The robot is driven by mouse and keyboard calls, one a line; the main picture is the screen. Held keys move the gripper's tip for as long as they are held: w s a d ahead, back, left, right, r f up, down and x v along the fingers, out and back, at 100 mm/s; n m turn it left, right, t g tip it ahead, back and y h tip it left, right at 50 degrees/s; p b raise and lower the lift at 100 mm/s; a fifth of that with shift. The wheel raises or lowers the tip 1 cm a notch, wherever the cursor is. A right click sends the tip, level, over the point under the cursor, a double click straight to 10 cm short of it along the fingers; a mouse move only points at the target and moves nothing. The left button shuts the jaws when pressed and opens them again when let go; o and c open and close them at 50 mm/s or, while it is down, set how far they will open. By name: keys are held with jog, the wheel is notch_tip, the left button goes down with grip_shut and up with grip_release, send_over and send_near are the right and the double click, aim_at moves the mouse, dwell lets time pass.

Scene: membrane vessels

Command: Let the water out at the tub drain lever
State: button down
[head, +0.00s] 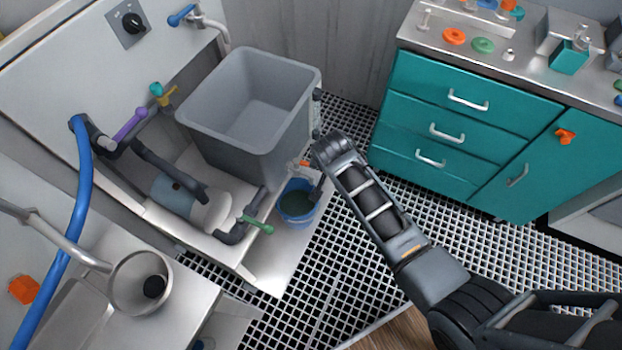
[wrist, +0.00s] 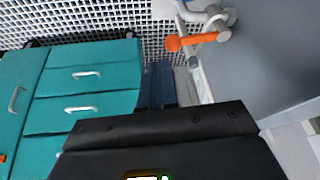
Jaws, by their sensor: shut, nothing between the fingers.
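The grey tub (head: 292,135) stands on a low platform beside the wall panel. The orange drain lever (head: 304,163) is low at the tub's near right corner, partly hidden by my arm. In the wrist view the orange lever (wrist: 190,41) lies sideways on a grey drain pipe (wrist: 222,18). A blue bucket (head: 297,215) with dark liquid stands below it. My gripper (head: 317,190) points down just right of the lever, over the bucket's right side. Its fingers (wrist: 157,84) are shut and empty, and look apart from the lever. I cannot tell the water level in the tub.
Teal drawers (head: 440,130) with a steel counter stand to the right. A green-handled valve (head: 257,224) and grey pipes are left of the bucket. The grating floor (head: 345,240) is clear.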

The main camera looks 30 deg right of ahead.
jog(key=s+a+r+n+t+y, duration=0.15)
jog(key=s+n+t, duration=0.25)
jog(key=s, duration=1.4)
jog(key=s+a+r+n+t+y+b, duration=0.1)
jog(key=s+a+r+n+t+b, duration=0.15)
jog(key=s+r, duration=0.5)
jog(key=s+a+r+n+t+y+b, duration=0.1)
jog(key=s+a+r+n+t, duration=0.15)
jog(key=s+r, duration=0.45)
jog(key=w+a+f+n+g+h+b, duration=0.1)
jog(key=w+a+f+n+g+b, duration=0.2)
jog(key=f, duration=0.7)
jog(key=w+f+n+h+b, duration=0.25)
jog(key=f+b, duration=0.25)
jog(key=f, duration=0.5)
jog(key=w+a+f+n+g+h+b, duration=0.1)
jog(key=w+a+f+n+g+b, duration=0.2)
jog(key=f, duration=0.7)
jog(key=w+a+f+n+t+h+b, duration=0.1)
jog(key=w+f+t+h+b, duration=0.1)
jog(key=w+t+h+b, duration=0.25)
jog(key=w+a+r+t+h+b, duration=0.1)
jog(key=w+a+r+h+b, duration=0.4)
jog(key=w+a+r, duration=0.15)
jog(key=w+a+x, duration=0.1)
jog(key=x, duration=2.3)
jog(key=shift+f+m+p, duration=0.4)
jog(key=shift+f+m, duration=0.05)
jog(key=shift+f, duration=0.1)
